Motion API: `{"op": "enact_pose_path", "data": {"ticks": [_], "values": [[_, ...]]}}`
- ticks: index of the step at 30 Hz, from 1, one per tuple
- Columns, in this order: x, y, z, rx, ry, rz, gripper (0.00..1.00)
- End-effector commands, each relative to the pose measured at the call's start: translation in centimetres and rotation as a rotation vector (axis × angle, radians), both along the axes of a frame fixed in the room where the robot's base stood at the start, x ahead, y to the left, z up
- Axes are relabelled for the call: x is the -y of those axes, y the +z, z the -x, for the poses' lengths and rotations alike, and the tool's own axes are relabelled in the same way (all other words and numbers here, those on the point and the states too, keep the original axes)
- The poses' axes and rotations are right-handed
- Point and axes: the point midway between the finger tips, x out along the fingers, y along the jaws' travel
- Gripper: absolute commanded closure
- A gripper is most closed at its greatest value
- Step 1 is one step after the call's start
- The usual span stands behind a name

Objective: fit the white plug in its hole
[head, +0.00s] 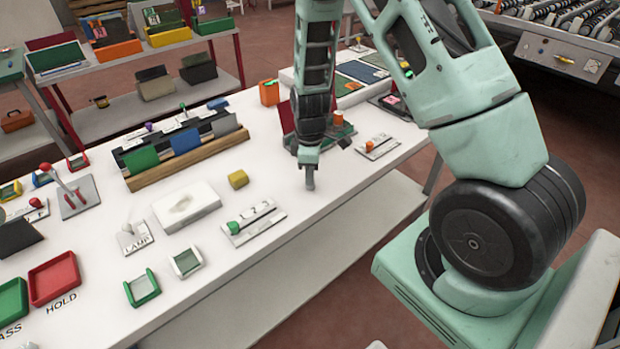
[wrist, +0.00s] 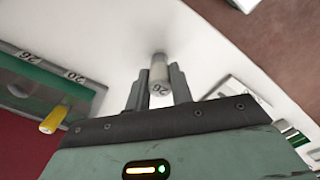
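My gripper (wrist: 160,88) is shut on the white plug (wrist: 158,73), a short pale cylinder with a dark number on its near end. In the head view my gripper (head: 309,178) points down over the white table's right part, and the plug is too small to make out. A green-edged grey block (wrist: 62,84) is at the left of the wrist view, apart from the plug. It has number labels, one reading 20, and a dark round hole (wrist: 20,90). A yellow plug (wrist: 54,119) stands near its front side.
The white table (head: 270,150) is clear just around my gripper. An orange-knobbed plate (head: 378,147) is to the right.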

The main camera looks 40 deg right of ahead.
Motion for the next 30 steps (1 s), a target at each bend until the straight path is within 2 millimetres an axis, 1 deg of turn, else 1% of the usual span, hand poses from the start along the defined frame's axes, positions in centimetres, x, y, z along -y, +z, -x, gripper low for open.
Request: {"op": "enact_pose_path", "data": {"ticks": [10,14,17,19,27,30], "values": [[0.0,0.1,0.0,0.000,0.000,0.000,1.00],[0.0,0.7,0.0,0.001,0.000,-0.001,1.00],[0.0,1.6,-0.1,0.003,0.000,0.000,1.00],[0.0,2.6,-0.1,0.004,0.001,0.000,1.00],[0.0,7.5,-0.1,0.005,0.001,0.001,1.00],[0.0,8.9,-0.1,0.004,0.001,0.000,1.00]]}}
